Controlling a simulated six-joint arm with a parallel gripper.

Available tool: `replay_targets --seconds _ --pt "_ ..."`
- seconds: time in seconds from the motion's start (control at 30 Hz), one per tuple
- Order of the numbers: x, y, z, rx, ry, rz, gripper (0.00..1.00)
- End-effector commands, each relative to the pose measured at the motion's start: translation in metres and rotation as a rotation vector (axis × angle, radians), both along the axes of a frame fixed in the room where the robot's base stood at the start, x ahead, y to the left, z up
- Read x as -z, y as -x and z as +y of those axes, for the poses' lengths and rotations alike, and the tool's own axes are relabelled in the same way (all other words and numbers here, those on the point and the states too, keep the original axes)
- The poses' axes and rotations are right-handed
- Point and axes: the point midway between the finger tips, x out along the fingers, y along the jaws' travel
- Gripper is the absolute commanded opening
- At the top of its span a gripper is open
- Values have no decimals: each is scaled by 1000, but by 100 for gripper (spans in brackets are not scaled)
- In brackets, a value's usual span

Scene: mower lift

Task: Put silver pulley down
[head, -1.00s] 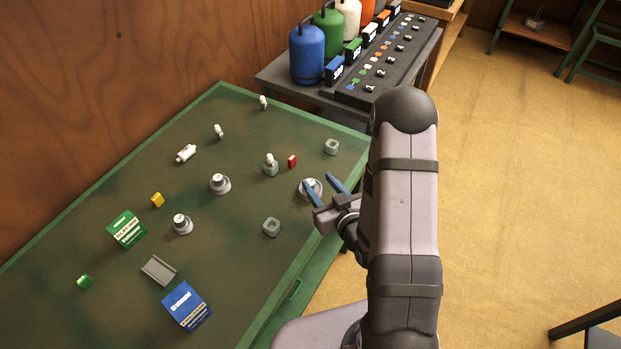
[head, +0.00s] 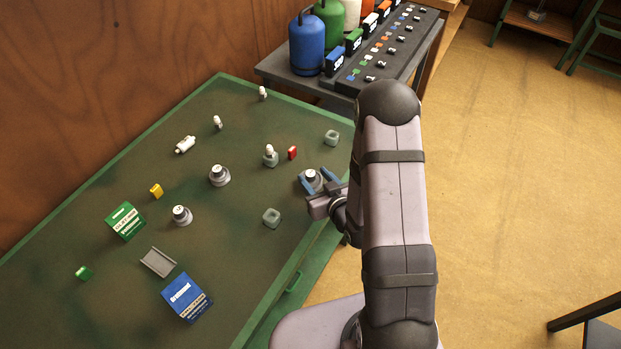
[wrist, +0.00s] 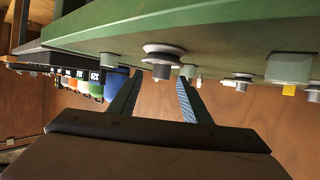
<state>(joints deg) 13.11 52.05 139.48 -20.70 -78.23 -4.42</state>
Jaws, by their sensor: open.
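A silver pulley (head: 312,176) stands upright on the green table (head: 120,290) near its right edge. My gripper (head: 319,182) is open, with its blue fingers on either side of this pulley in the head view. In the wrist view the picture is upside down; the pulley (wrist: 162,56) shows between and beyond the open fingertips (wrist: 159,76), with a gap to each finger. Two similar grey pulleys stand farther left, one at mid-table (head: 219,175) and one nearer the front (head: 181,215).
Grey square blocks (head: 271,217) (head: 332,138), a red piece (head: 292,153) and a white-topped peg (head: 270,152) stand around the gripper. Green (head: 125,221) and blue (head: 187,298) boxes and a grey tray (head: 158,262) lie left. Gas bottles (head: 307,45) stand behind.

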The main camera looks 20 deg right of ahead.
Motion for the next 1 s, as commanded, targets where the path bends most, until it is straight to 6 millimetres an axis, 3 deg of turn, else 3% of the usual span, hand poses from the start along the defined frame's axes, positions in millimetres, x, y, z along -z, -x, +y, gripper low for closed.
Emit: replay_targets --seconds 0.3,0.6,0.8,1.0 --pt "10 -27 6 0 -1 0 44" --pt "12 -29 6 0 -1 0 44" --pt "12 -29 6 0 -1 1 0" --pt "12 -29 6 0 -1 2 0"
